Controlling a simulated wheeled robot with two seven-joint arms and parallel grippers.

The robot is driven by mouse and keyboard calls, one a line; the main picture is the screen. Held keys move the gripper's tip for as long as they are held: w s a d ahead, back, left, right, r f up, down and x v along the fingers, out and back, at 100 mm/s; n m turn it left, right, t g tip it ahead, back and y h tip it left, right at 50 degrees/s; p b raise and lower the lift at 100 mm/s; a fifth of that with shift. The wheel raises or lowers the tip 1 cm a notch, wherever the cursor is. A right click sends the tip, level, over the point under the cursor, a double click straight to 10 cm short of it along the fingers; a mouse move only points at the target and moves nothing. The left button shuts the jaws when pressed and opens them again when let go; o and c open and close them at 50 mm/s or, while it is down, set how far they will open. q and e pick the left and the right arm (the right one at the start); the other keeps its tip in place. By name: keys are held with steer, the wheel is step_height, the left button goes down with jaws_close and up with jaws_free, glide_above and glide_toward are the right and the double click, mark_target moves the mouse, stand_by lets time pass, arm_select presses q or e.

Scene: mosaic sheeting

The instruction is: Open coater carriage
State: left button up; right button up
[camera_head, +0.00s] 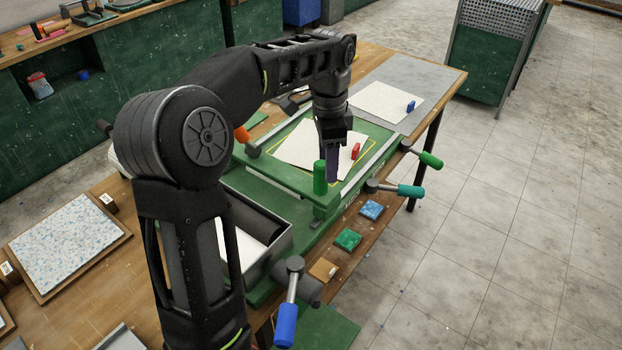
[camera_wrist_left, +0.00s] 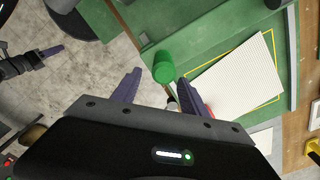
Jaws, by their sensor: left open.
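The coater carriage appears to be the green crossbar (camera_head: 272,168) across the green bench machine (camera_head: 376,157). An upright green cylindrical handle (camera_head: 320,178) stands at its near right end. My left gripper (camera_head: 332,180) points down right beside this handle. In the left wrist view the left gripper (camera_wrist_left: 155,88) is open, its purple fingers spread, with the green handle (camera_wrist_left: 163,66) in line with the gap between the fingertips. Whether they touch is unclear. A dark gripper with a purple finger, apparently my right one (camera_wrist_left: 45,52), shows at the left edge; its opening is unclear.
A white sheet (camera_head: 300,146) with a red block (camera_head: 355,151) lies on the machine bed. Levers with green (camera_head: 431,160), teal (camera_head: 410,191) and blue (camera_head: 286,325) grips stick out along the front. Small coloured tiles (camera_head: 347,239) lie on the wooden edge. The floor at right is clear.

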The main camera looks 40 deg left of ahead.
mark_target(321, 179)
arm_select(q)
steer(key=shift+s+a+r, duration=0.25)
steer(key=shift+a+r, duration=0.1)
steer(key=shift+r, duration=0.25)
steer(key=shift+s+a+r, duration=0.25)
steer(key=shift+a+r, duration=0.05)
steer(key=shift+r, duration=0.3)
steer(key=shift+d+f+b, duration=0.1)
steer(key=shift+f+b, duration=0.8)
steer(key=shift+f, duration=0.75)
steer(key=shift+f+p, duration=0.4)
steer(key=shift+f, duration=1.95)
jaws_close()
